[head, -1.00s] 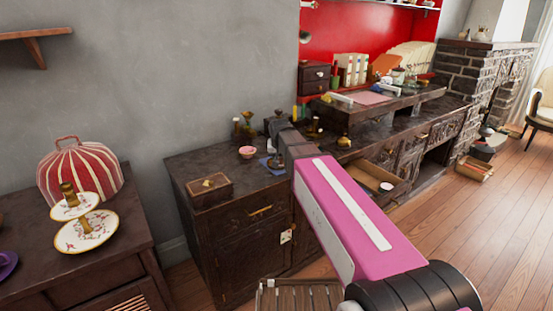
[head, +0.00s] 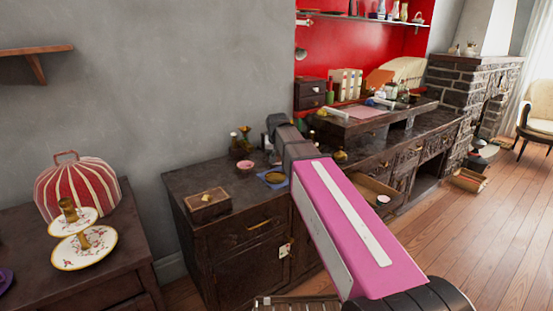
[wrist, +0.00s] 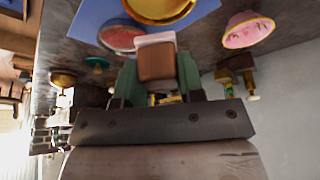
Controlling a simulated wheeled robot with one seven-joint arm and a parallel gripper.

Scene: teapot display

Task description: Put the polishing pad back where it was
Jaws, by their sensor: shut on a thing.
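The polishing pad (wrist: 156,62), a brown wooden block with a white layer, is between the green fingers of my gripper (wrist: 157,72) in the wrist view. My gripper is shut on it. In the head view my arm reaches over the dark cabinet (head: 185,185), and the fingers and pad are hidden. Near the pad in the wrist view are a gold dish (wrist: 160,9) on a blue cloth (wrist: 92,16) and a pink bowl (wrist: 248,31). The head view also shows the gold dish (head: 275,177), blue cloth (head: 264,181) and pink bowl (head: 245,166).
A wooden box (head: 208,206) sits at the cabinet's front left. An open drawer (head: 362,190) juts out right of my arm. A striped dome (head: 78,185) and tiered plates (head: 84,248) stand on the left table.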

